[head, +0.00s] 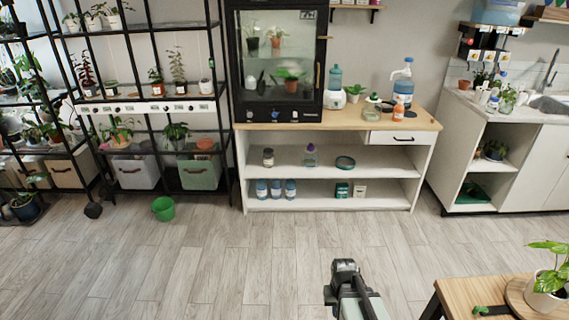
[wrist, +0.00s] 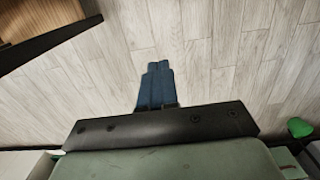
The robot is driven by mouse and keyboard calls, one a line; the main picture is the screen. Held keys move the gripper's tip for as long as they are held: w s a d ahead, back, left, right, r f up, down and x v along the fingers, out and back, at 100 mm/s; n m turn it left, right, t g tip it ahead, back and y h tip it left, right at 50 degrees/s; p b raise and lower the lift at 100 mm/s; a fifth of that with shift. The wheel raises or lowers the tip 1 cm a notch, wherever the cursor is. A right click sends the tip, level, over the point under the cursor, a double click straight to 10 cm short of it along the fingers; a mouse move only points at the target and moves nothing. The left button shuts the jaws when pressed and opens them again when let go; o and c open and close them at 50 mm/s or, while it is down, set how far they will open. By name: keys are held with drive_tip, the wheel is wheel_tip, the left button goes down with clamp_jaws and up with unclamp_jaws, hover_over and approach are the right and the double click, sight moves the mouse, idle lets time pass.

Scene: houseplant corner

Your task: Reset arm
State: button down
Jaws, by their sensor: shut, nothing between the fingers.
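My gripper shows in the wrist view (wrist: 158,68) with its two blue fingers together and nothing between them. Bare wood floor lies below it. In the head view my arm comes up from the bottom edge, right of the middle, over open floor. The fingertips cannot be made out there. The gripper touches nothing that I can see.
A wooden table (head: 455,297) with a potted plant (head: 545,285) stands at the lower right, close to my arm. A white shelf unit (head: 335,202) with a glass cabinet (head: 278,60) stands at the back. A green bucket (head: 163,208) sits on the floor. The middle floor is clear.

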drive_tip(key=s+f+g, duration=0.3)
drive_tip(key=s+f, duration=0.6)
drive_tip(key=s, duration=0.5)
drive_tip(key=s+f+g, duration=0.3)
drive_tip(key=s+f, duration=0.6)
drive_tip(key=s, duration=0.4)
drive_tip(key=shift+s, duration=0.35)
